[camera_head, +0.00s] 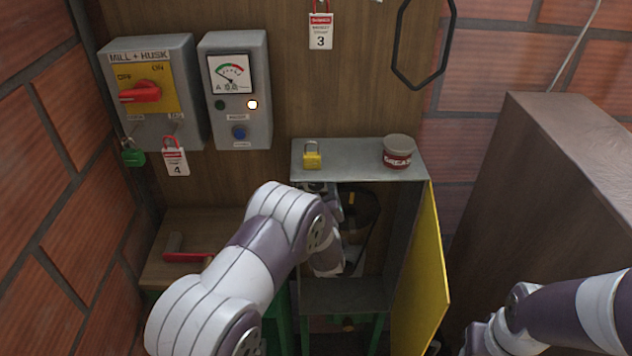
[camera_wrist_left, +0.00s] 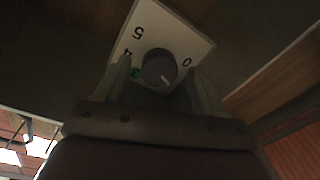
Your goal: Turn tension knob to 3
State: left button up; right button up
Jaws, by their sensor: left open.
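The tension knob (camera_wrist_left: 159,67) shows in the left wrist view as a dark round knob on a white dial plate (camera_wrist_left: 165,28). The plate shows the numbers 0, 5 and 4, and other numbers are hidden. A light line on the knob's face points to the picture's lower right, below the 0. My left gripper (camera_wrist_left: 160,70) is open, with one finger on each side of the knob; I cannot tell whether they touch it. In the head view my left arm reaches into the open grey cabinet (camera_head: 345,295), and the knob cannot be made out there.
The cabinet's yellow door (camera_head: 422,275) stands open at the right. A yellow padlock (camera_head: 312,155) and a grease tin (camera_head: 398,151) stand on the cabinet top. Switch boxes (camera_head: 236,90) hang on the wall above. A brown casing (camera_head: 550,180) stands at right, near my right arm.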

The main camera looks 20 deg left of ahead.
pick_arm(q)
jog(key=shift+w+r, duration=0.1)
jog(key=shift+w, duration=0.35)
jog(key=shift+w+a, duration=0.1)
jog(key=shift+a, duration=0.05)
jog(key=c, duration=1.1)
jog(key=shift+o, duration=0.2)
